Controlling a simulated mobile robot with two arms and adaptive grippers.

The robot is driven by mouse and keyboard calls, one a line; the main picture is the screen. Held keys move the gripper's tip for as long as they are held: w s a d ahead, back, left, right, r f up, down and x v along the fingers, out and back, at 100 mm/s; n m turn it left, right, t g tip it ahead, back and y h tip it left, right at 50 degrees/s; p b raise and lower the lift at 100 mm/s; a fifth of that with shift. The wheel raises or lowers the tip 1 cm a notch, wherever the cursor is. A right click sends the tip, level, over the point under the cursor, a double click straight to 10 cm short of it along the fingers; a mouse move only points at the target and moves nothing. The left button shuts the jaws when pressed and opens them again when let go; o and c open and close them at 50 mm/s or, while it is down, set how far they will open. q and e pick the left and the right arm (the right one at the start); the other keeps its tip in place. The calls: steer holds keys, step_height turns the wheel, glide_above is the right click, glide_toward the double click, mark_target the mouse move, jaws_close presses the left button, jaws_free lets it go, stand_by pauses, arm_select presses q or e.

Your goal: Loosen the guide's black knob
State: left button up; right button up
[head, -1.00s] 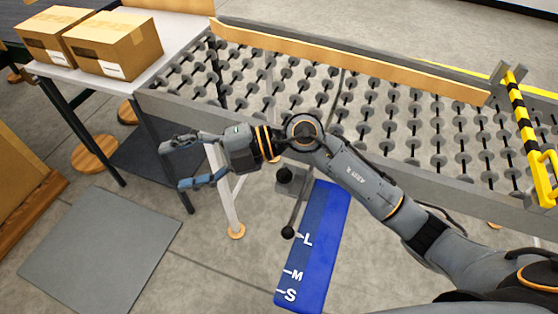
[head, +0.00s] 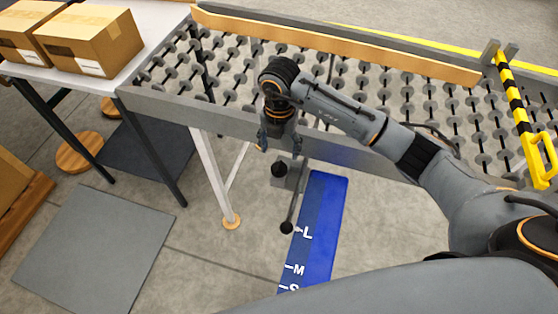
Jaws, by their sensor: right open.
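A black knob (head: 278,169) sits on a small grey block (head: 293,176) below the near rail of the roller conveyor. A lever (head: 294,203) runs down from the block and ends in a black ball (head: 287,227). Beside them is a blue plate (head: 320,230) marked L, M and S, its lower end hidden behind my own body. My right gripper (head: 278,146) points down just above the black knob, in front of the conveyor rail. Its fingers are open, and it appears empty and apart from the knob. My left gripper is not in view.
The roller conveyor (head: 225,112) fills the back, with a wooden rail (head: 340,43) along it. A yellow and black striped bar (head: 518,108) stands at the right. Cartons (head: 92,40) sit on a table at the left. A grey mat (head: 95,248) lies on clear floor.

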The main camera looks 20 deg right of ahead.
mark_target(279, 165)
step_height(279, 165, down, 7)
steer(key=shift+f+p, duration=0.2)
steer(key=shift+p, duration=0.25)
steer(key=c, duration=1.2)
